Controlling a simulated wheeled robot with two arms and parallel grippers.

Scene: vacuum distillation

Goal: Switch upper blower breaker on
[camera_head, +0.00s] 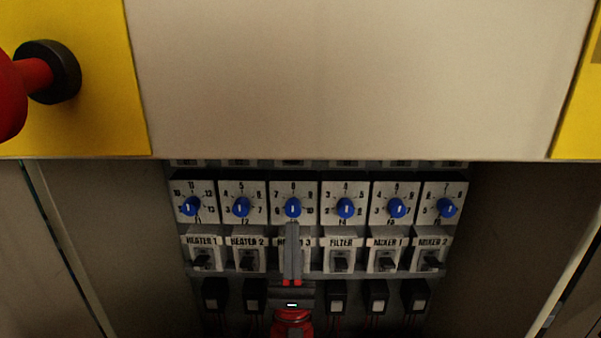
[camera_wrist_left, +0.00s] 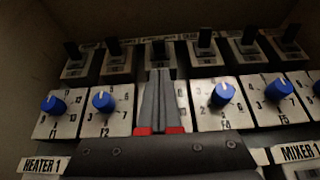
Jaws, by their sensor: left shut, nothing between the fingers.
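An upper row of breakers with black levers shows at the top of the left wrist view, one of them at the far left (camera_wrist_left: 72,52) and another right of centre (camera_wrist_left: 205,42). Their labels are too small or covered to read, so I cannot tell which is the blower breaker. In the head view only the bottom edge of this row shows under the pale panel. My left gripper (camera_head: 292,226) is shut and empty, pointing up in front of the third dial column. In the wrist view its fingertips (camera_wrist_left: 158,72) overlap the third upper breaker; contact cannot be told.
Blue dials (camera_head: 346,208) form a row above the lower breakers, labelled Heater, Filter (camera_head: 341,258) and Mixer. The pale panel (camera_head: 350,80) overhangs the recess. A red knob on a black collar (camera_head: 62,72) sits on yellow at the upper left. Side walls bound the recess.

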